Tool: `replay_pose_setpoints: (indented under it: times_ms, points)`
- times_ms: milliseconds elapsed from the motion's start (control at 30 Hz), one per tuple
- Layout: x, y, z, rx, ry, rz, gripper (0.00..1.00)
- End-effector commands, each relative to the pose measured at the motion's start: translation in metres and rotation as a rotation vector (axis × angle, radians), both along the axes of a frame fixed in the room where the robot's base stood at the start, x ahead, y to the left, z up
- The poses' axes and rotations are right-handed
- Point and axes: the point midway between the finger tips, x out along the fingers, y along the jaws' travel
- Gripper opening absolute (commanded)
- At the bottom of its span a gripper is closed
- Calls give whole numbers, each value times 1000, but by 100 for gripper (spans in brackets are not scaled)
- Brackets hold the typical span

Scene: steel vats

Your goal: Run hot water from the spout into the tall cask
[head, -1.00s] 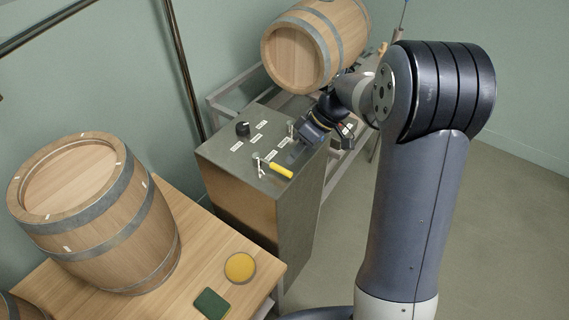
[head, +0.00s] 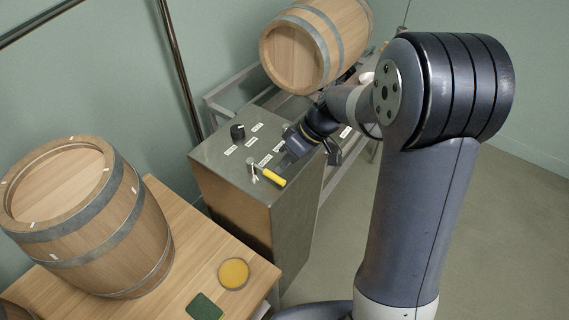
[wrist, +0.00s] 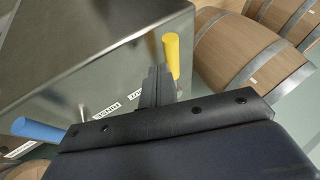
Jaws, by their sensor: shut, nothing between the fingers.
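A tall cask (head: 100,215) with steel hoops stands upright on a wooden table at the left of the head view. A steel cabinet (head: 240,205) right of it carries a lever with a yellow handle (head: 273,178), also in the wrist view (wrist: 171,52). A blue handle (wrist: 38,130) shows at the left of the wrist view. My gripper (head: 286,162) is shut and empty over the cabinet top. In the wrist view, its fingertips (wrist: 156,82) are close beside the yellow handle; I cannot tell if they touch. I cannot make out a spout or running water.
A black knob (head: 237,131) and several small white labels sit on the cabinet top. Another cask (head: 300,55) lies on a rack behind. A yellow round piece (head: 233,273) and a green pad (head: 204,306) lie on the table (head: 185,240). Open floor is at the right.

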Motion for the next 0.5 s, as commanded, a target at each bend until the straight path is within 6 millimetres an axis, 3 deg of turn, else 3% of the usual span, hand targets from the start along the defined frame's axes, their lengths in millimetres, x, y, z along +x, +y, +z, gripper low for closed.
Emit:
replay_pose_setpoints:
  times_ms: [233, 500]
  points:
    - [-17, 9, -5, 1, -3, -180, 0]
    - [-27, 16, -2, 1, 1, -201, 0]
